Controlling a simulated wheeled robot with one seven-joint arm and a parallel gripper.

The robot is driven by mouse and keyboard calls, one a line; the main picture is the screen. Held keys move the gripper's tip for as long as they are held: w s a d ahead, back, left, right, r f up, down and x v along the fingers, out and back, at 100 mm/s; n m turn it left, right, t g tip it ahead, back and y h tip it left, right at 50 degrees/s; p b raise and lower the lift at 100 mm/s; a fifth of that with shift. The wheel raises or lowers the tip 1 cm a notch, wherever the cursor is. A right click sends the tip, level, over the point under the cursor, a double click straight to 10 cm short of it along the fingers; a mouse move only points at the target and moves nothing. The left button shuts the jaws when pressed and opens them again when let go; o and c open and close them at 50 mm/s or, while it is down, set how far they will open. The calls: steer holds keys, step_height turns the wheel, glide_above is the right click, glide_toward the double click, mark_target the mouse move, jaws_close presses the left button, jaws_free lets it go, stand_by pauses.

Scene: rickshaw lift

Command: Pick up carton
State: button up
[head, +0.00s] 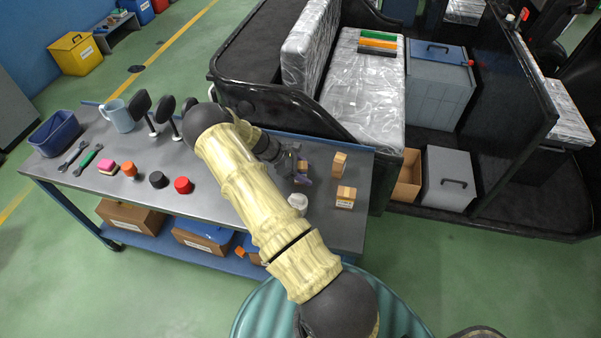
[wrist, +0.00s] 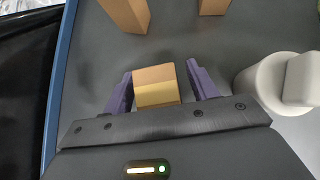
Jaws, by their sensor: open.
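Three small brown cartons are at the right end of the grey workbench. One carton (wrist: 156,85), with a yellowish band, sits between the two purple fingers of my open gripper (wrist: 160,92). Narrow gaps seem to show on both sides of it; I cannot tell whether a finger touches it. In the head view this carton (head: 302,165) is partly hidden by my gripper (head: 300,174). A second carton (head: 339,162) stands to its right, and a third carton (head: 346,196) is nearer the front. Parts of both also show at the top of the wrist view (wrist: 127,12).
A white rounded object (wrist: 270,84) stands close to the right of my gripper. The workbench (head: 225,207) also holds a red round item (head: 183,185), a black one (head: 158,179), a mug (head: 118,115) and a blue bin (head: 54,133). A black cart with wrapped seats stands behind.

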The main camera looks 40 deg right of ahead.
steer(key=c, duration=1.1)
step_height(320, 180, up, 10)
steer(key=shift+b, duration=0.9)
